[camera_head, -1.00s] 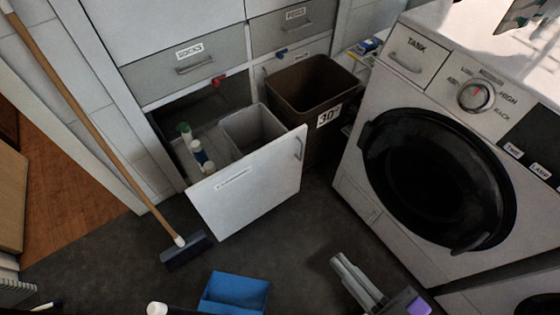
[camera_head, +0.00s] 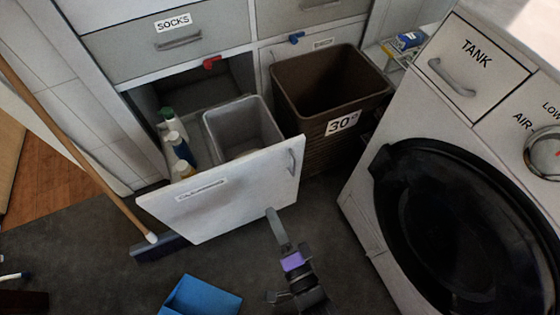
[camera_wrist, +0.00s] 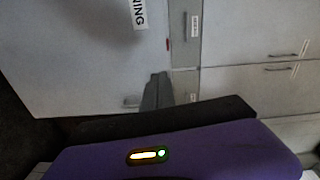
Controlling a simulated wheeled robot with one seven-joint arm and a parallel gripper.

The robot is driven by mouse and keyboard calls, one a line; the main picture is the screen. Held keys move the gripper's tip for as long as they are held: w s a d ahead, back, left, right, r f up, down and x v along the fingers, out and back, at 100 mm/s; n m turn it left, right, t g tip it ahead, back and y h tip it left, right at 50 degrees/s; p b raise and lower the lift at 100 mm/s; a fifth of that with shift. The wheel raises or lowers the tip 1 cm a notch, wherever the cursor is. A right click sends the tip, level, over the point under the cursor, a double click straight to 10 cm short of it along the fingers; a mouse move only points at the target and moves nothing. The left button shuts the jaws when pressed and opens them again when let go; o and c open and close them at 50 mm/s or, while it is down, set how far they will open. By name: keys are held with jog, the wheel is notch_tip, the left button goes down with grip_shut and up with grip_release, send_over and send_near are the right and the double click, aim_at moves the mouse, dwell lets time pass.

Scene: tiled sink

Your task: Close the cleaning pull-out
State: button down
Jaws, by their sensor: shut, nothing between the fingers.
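The cleaning pull-out (camera_head: 225,205) stands open, its white front panel well out from the cabinet. A label and a vertical handle are on the panel. Inside it are several bottles (camera_head: 178,145) and a grey bin (camera_head: 243,125). My gripper (camera_head: 272,214) is shut and empty, just in front of the panel's lower right part. I cannot tell whether it touches the panel. In the wrist view the panel (camera_wrist: 75,60) fills the left side, with its handle beside my gripper's fingers (camera_wrist: 156,80).
A brown bin (camera_head: 310,95) stands right of the pull-out, close to its side. A washing machine (camera_head: 445,190) is on the right. A broom (camera_head: 95,165) leans at the left, its head near the panel's lower left corner. A blue dustpan (camera_head: 200,298) lies on the floor.

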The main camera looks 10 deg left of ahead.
jog(key=m, duration=0.1)
jog(key=b, duration=0.2)
send_near(249, 163)
jog(key=shift+m, duration=0.3)
jog(key=x, duration=0.7)
